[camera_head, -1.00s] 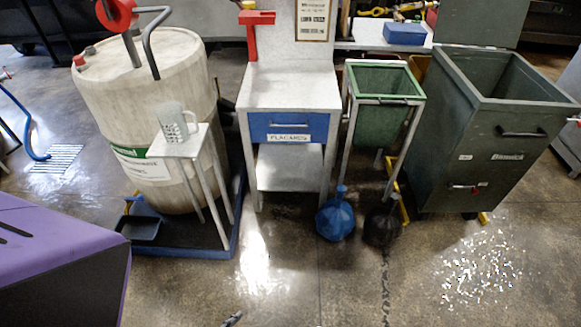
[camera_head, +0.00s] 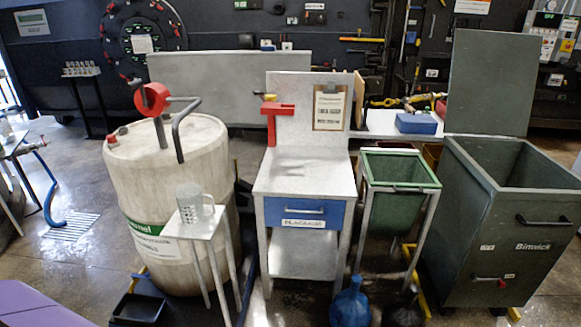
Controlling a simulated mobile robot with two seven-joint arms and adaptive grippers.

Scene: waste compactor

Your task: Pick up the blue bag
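The blue bag (camera_head: 350,306) sits on the floor in front of the small workbench and the green bin, tied at its top. Its lower part is cut off by the bottom edge of the view. A black bag (camera_head: 402,313) sits just to its right, also partly cut off. Neither of my grippers shows in the head view.
The workbench (camera_head: 303,184) with a blue drawer stands behind the bag. The green bin (camera_head: 397,207) on its metal frame and the dark wheeled bin (camera_head: 513,235) stand to the right.

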